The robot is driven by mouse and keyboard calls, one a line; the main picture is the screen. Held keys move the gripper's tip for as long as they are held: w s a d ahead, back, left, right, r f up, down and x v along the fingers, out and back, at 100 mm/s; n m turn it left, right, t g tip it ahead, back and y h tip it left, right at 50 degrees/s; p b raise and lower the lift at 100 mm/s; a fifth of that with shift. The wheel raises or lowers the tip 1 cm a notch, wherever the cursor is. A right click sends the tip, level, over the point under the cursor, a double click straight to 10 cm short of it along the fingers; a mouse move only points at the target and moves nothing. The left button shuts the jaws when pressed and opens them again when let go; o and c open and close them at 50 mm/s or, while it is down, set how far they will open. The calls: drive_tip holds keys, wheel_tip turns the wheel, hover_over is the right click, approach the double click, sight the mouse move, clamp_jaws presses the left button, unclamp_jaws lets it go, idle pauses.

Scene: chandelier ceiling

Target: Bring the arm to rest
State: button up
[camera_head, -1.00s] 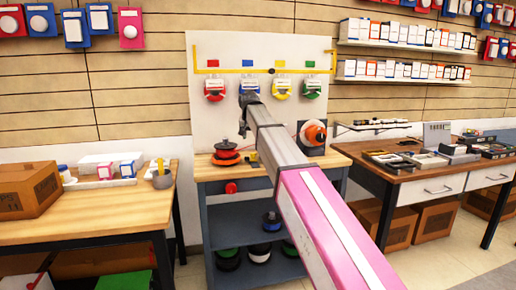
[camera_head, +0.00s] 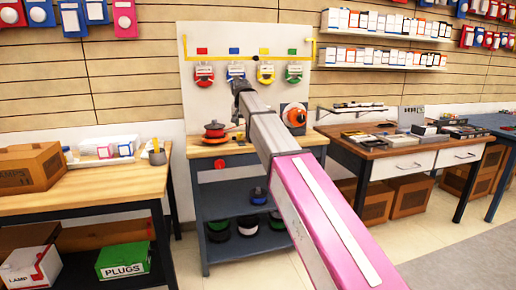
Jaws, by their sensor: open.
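My arm, with a pink and grey link, reaches up and forward through the middle of the head view. My gripper (camera_head: 240,88) is at its far end, small and dark, in front of the white board (camera_head: 218,113). It is open, with nothing seen in it. The fingers are mostly hidden by the wrist. Behind it on the board hang several coloured spools: red (camera_head: 204,74), blue (camera_head: 236,73), yellow (camera_head: 266,73) and green (camera_head: 293,73).
A workbench (camera_head: 196,150) under the board holds a red spool stack (camera_head: 214,132) and an orange spool (camera_head: 295,115). A wooden table (camera_head: 85,201) with a cardboard box (camera_head: 30,168) is at left. A brown desk (camera_head: 372,154) is at right. Floor is clear at lower right.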

drive_tip(key=s+d+f+g, duration=0.1)
drive_tip(key=s+d+f, duration=0.35)
drive_tip(key=f, duration=0.45)
drive_tip(key=s+d+f, duration=0.3)
drive_tip(key=d+f, duration=0.2)
drive_tip(key=f, duration=0.3)
drive_tip(key=s+d+f+g, duration=0.1)
drive_tip(key=s+d+f, duration=0.3)
drive_tip(key=f, duration=0.5)
drive_tip(key=s+d+f+g, duration=0.1)
drive_tip(key=s+d+f, duration=0.3)
drive_tip(key=s+f, duration=0.2)
drive_tip(key=s+d+f, duration=0.4)
drive_tip(key=s+f, duration=0.2)
drive_tip(key=s, duration=0.2)
drive_tip(key=s+d+f+n+g, duration=0.1)
drive_tip(key=s+d+f, duration=0.2)
drive_tip(key=s+f, duration=0.3)
drive_tip(key=shift+s+d+f+g, duration=0.3)
drive_tip(key=shift+s+d+f, duration=0.1)
drive_tip(key=shift+s, duration=0.6)
